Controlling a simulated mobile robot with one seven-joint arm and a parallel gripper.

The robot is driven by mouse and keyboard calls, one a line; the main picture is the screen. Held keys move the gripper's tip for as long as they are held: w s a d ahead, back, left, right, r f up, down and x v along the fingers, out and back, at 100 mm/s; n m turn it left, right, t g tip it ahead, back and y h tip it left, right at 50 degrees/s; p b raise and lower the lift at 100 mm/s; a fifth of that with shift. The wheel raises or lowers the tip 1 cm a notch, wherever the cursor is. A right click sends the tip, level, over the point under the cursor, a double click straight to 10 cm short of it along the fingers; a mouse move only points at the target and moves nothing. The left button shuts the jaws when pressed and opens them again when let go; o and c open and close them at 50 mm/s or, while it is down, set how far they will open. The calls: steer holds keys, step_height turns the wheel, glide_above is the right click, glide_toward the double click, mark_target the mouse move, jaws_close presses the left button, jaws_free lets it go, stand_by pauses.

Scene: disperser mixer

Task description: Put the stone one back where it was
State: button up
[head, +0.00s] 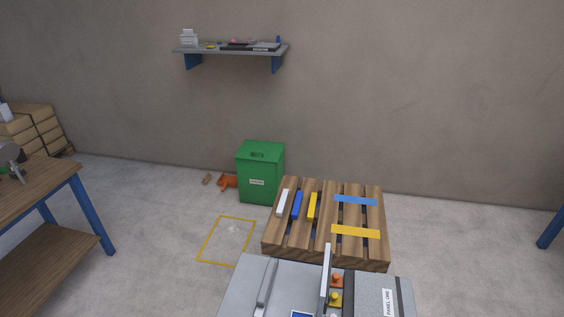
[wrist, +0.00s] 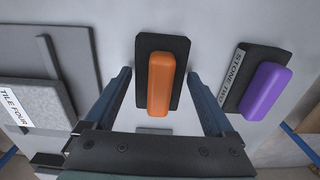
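In the wrist view, my gripper (wrist: 159,76) is open. Its two fingers stand on either side of an orange handle (wrist: 160,84) on a dark block (wrist: 162,44), with gaps on both sides. No label shows on this block, so I cannot tell whether it is stone one. To the right lies a dark block (wrist: 268,56) with a purple handle (wrist: 265,92); its label begins with STONE and the second word seems to be TWO. I cannot make out my gripper in the head view.
A grey slab labelled TILE FOUR (wrist: 38,98) lies left in the wrist view. The head view shows a grey surface with a PANEL ONE piece (head: 375,297), a wooden pallet (head: 285,240), a green bin (head: 260,172), a wall shelf (head: 225,50) and a workbench (head: 40,185).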

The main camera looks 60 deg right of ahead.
steer(key=shift+o, duration=0.5)
steer(key=shift+r, duration=0.15)
step_height(320, 180, up, 12)
